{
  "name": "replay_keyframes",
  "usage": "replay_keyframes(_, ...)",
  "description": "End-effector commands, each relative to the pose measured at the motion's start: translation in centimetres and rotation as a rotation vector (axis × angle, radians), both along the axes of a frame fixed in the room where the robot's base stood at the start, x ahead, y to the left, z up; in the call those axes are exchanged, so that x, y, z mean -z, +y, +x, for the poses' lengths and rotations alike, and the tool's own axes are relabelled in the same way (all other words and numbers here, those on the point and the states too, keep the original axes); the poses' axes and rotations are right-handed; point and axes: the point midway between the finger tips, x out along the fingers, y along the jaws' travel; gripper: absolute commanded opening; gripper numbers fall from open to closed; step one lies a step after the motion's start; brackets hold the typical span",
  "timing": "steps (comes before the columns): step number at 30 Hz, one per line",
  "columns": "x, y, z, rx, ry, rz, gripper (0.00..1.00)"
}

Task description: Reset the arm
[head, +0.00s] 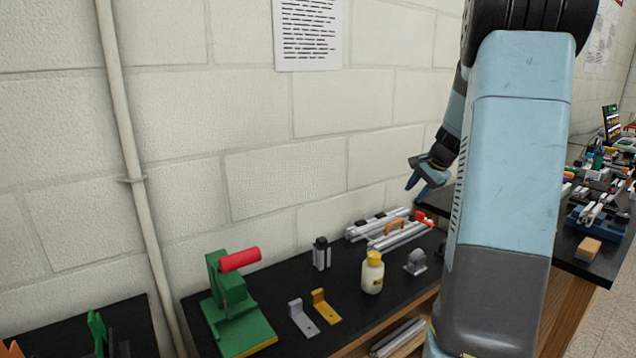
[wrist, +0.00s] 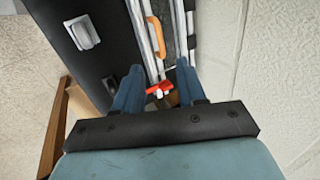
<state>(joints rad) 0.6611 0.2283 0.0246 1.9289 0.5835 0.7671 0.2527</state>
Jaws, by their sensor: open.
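My gripper (head: 424,180) hangs in the air above the back right of the black bench, near the wall, with its fingers pointing down. In the wrist view its two blue fingers (wrist: 158,84) are spread apart with nothing between them. Below them are aluminium extrusions (wrist: 140,35) with an orange handle (wrist: 157,38) and a red piece (wrist: 160,88). The gap between fingers and bench cannot be told exactly. My own arm covers the right part of the head view.
The black bench (head: 270,290) holds a green press with a red handle (head: 230,300), grey and yellow brackets (head: 325,306), a dark cylinder (head: 320,254), a yellow-capped bottle (head: 372,274) and a grey part (head: 415,263). A second cluttered bench stands right. The block wall (head: 290,170) is close behind.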

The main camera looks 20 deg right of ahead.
Motion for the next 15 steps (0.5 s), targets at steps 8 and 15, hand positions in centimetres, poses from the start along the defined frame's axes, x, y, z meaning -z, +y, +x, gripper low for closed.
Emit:
replay_keyframes(8,-2.3,4.0,-1.1,-0.096,-0.004,-0.053,0.4)
replay_keyframes(15,-6.2,12.0,-5.0,-0.305,-0.01,-0.171,0.4)
